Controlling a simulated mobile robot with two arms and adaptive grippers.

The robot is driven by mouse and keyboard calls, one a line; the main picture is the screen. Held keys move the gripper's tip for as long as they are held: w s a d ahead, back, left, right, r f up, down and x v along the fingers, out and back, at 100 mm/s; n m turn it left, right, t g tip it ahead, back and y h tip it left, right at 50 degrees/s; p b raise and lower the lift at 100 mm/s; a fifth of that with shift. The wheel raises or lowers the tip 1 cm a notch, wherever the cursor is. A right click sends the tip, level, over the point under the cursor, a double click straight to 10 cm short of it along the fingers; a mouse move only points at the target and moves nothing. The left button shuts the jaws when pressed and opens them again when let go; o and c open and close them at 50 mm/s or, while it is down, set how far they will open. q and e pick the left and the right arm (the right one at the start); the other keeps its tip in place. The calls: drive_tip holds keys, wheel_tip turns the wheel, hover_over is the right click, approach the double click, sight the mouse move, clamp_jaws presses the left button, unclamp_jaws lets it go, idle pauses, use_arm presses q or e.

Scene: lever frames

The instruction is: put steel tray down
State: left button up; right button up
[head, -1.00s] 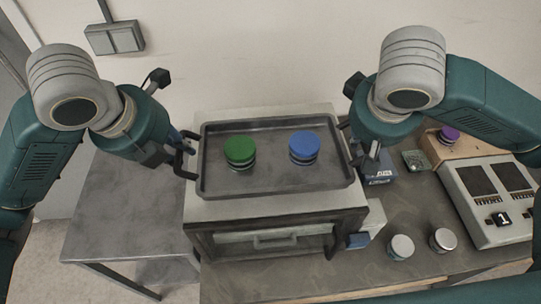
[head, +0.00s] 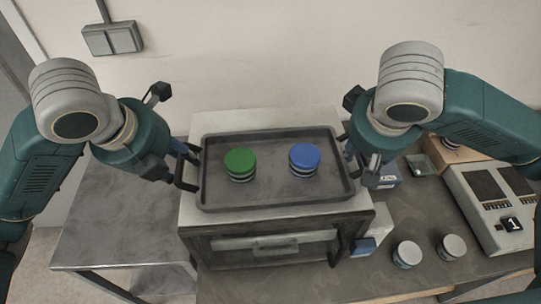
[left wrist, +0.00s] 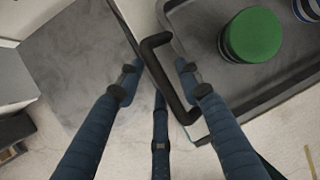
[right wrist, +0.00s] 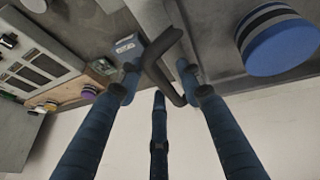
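The dark steel tray (head: 270,199) appears to rest on top of a pale box-like oven (head: 190,213), level. It carries a green-topped round stack (head: 240,163) and a blue-topped one (head: 305,160). My left gripper (head: 186,163) is at the tray's left handle; in the left wrist view that handle (left wrist: 172,82) lies between two spread fingers, with gaps beside it. My right gripper (head: 362,160) is at the right handle; in the right wrist view that handle (right wrist: 158,66) lies between fingers that stand apart. Firm contact is not visible at either handle.
A bare grey table (head: 120,210) stands left of the oven. On the right are a blue box (head: 385,177), two silver-lidded jars (head: 407,254) (head: 452,247), and a pale device with dark panels (head: 490,200). A wall socket (head: 112,38) is at upper left.

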use_arm(q)
drive_tip(key=v, duration=1.2)
use_arm(e)
drive_tip(key=v, duration=1.2)
